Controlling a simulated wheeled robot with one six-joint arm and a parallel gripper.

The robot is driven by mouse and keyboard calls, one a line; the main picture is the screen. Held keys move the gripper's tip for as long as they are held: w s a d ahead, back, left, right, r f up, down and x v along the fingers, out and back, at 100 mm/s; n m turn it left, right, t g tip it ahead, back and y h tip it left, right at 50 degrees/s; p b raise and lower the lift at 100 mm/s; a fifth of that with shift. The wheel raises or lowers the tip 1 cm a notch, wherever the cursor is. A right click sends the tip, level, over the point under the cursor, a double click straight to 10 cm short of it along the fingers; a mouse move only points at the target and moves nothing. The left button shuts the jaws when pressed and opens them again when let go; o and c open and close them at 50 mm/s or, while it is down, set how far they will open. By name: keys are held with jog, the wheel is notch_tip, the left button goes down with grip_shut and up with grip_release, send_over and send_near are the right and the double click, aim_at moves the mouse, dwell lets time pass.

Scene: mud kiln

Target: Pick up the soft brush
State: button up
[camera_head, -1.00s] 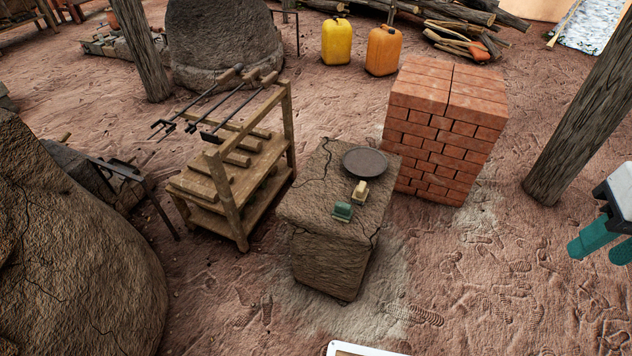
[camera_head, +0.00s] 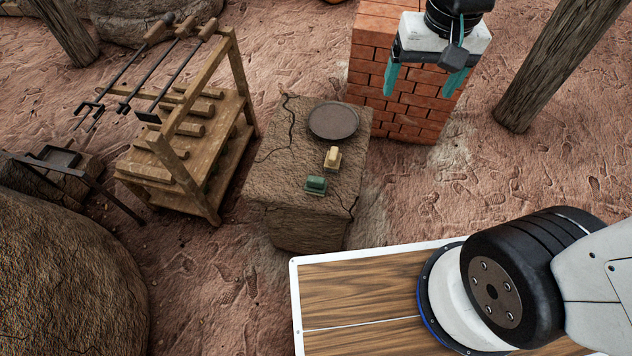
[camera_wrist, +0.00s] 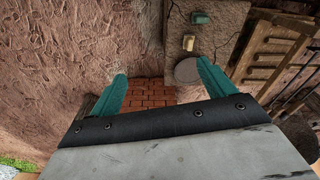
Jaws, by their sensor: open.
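Two small brush-like blocks lie on a cracked clay block (camera_head: 270,185): a green one (camera_head: 316,185) near its front and a cream one (camera_head: 333,159) just behind. I cannot tell which is the soft brush. The wrist view shows the green one (camera_wrist: 200,17) and the cream one (camera_wrist: 188,43) at the top. My gripper (camera_head: 421,84), with teal fingers, is open and empty, up and to the right of both blocks, in front of the brick stack in the picture. In the wrist view its fingers (camera_wrist: 160,68) are spread apart.
A dark round plate (camera_head: 334,121) lies behind the cream block. A brick stack (camera_head: 405,115) stands behind the clay block. A wooden rack (camera_head: 190,140) with long-handled iron tools stands to the left. A wooden post (camera_head: 560,70) rises at the right.

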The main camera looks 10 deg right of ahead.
jog(key=w+a+f, duration=0.6)
jog(key=f, duration=0.4)
jog(key=m+g, duration=0.1)
jog(key=m, duration=0.2)
send_over(316, 179)
jog(key=f, duration=2.3)
jog(key=shift+s+a+f, duration=0.15)
jog(key=shift+s, duration=0.05)
jog(key=f, duration=0.8)
jog(key=shift+w+f, duration=0.2)
jog(key=shift+w, duration=0.05)
jog(key=c, duration=1.1)
